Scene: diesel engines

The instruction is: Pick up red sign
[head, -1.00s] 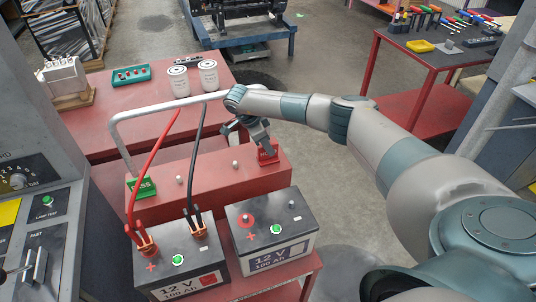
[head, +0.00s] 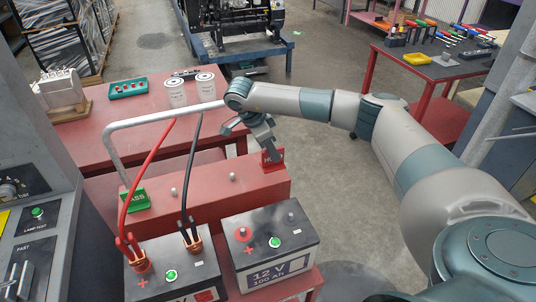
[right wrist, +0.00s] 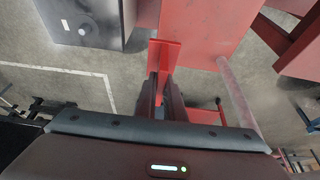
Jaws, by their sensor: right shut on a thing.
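The small red sign (head: 272,158) is at the right end of the red box-shaped tester in the head view. White lettering on it is partly covered. My right gripper (head: 270,149) comes down from above and is shut on the sign's upper part. In the right wrist view the red sign (right wrist: 164,54) sits between the gripper's fingertips (right wrist: 162,80). I cannot tell clearly whether the sign's lower edge touches the box. A green sign marked PASS (head: 135,200) stands at the box's left end. My left gripper is not in view.
The red tester box (head: 205,194) has a grey handle (head: 150,119) arching over it and red and black cables. Two batteries (head: 270,240) stand in front. White canisters (head: 205,84) are on the red table behind. Open floor lies right of the box.

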